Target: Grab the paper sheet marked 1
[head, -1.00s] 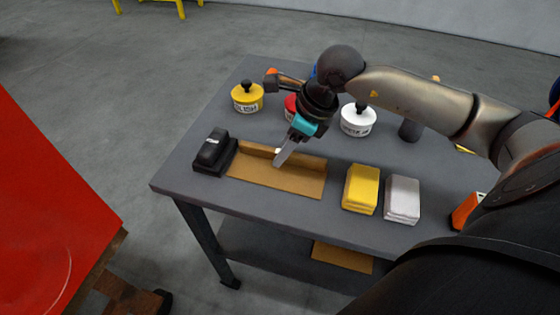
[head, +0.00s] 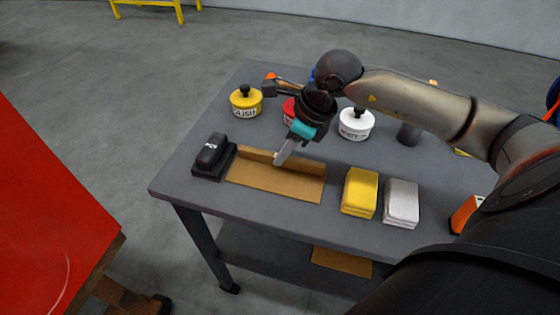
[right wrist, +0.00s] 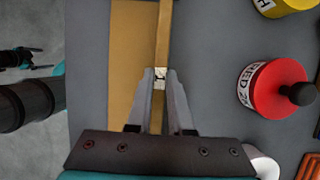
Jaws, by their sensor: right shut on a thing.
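The brown paper sheet (head: 275,180) lies on the grey table, with a raised strip along its far edge. In the right wrist view the sheet (right wrist: 127,45) runs up the picture, and a small white patch with dark marks shows on the strip; I cannot read it. My right gripper (head: 280,160) is at the strip. In the right wrist view its two fingers (right wrist: 162,85) are shut on the strip, one on either side. My left gripper is outside the head view; dark and teal parts at the right wrist view's left edge seem to be my left arm, with no clear fingers.
A black block (head: 211,155) stands just left of the sheet. A yellow pad stack (head: 359,192) and a grey one (head: 401,203) are to its right. Behind are a yellow can (head: 246,102), a red can (right wrist: 275,88) and a white can (head: 355,125).

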